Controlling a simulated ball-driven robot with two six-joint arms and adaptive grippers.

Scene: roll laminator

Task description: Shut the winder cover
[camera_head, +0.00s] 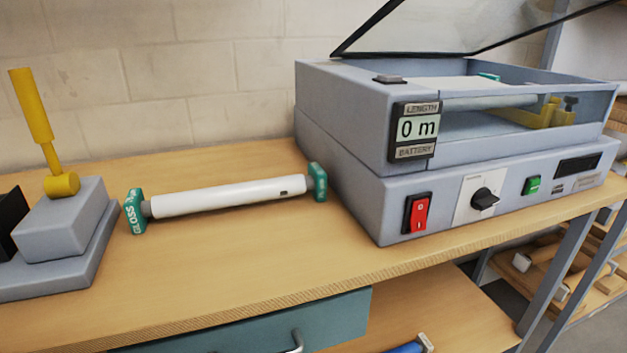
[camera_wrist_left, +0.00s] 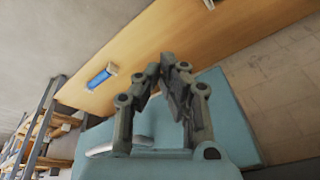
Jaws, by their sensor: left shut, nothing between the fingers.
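The winder cover (camera_head: 425,28), a clear panel in a dark frame, stands raised and tilted open over the grey laminator (camera_head: 345,105). Its top runs out of the head view. Inside the open bay, a roller and a yellow bracket (camera_head: 535,114) show. The length display on the front reads 0 m. My left gripper (camera_wrist_left: 175,62) shows only in the left wrist view, shut and empty, in front of a teal drawer unit (camera_wrist_left: 225,110), away from the cover. My right gripper is in neither view.
A white roll with green GLOSS end caps (camera_head: 230,196) lies on the wooden bench (camera_head: 220,265), left of the laminator. A grey block with a yellow lever (camera_head: 35,110) stands at far left. A blue roll (camera_wrist_left: 101,76) lies on the lower shelf. Bench front is clear.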

